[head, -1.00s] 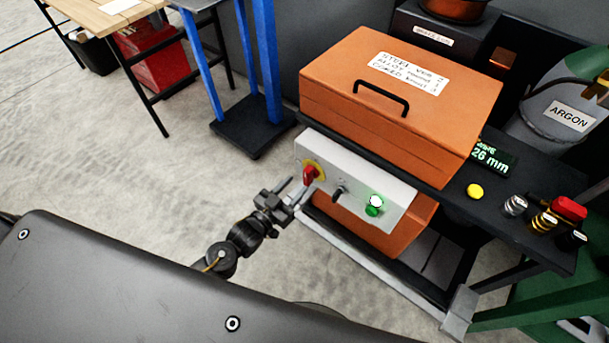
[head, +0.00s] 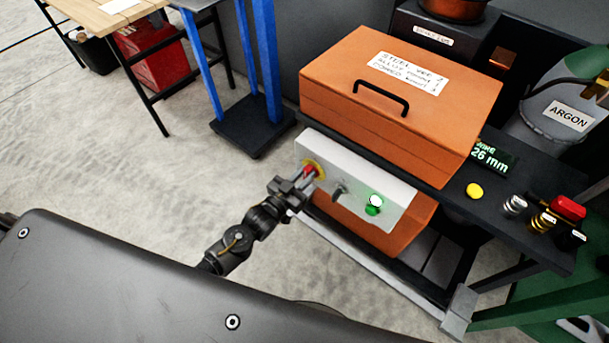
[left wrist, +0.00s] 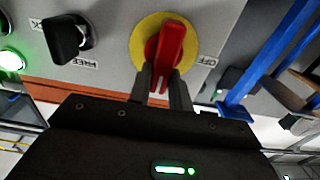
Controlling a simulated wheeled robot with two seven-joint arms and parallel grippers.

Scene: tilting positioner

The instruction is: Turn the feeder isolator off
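The feeder isolator is a red rotary handle (left wrist: 171,43) on a yellow round plate (left wrist: 140,40), at the left end of a light grey panel (head: 341,165). An OFF label (left wrist: 209,62) is beside the plate in the left wrist view. The handle stands nearly upright there, not pointing at that label. My left gripper (left wrist: 161,75) has a finger on each side of the handle's near end and looks closed on it. In the head view the left gripper (head: 305,179) partly covers the isolator (head: 311,168). My right gripper is not in view.
A black selector knob (left wrist: 66,38) and a lit green lamp (head: 375,202) sit beside the isolator. An orange box (head: 400,100) stands above the panel. A yellow button (head: 474,191) and a red block (head: 569,207) are further right.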

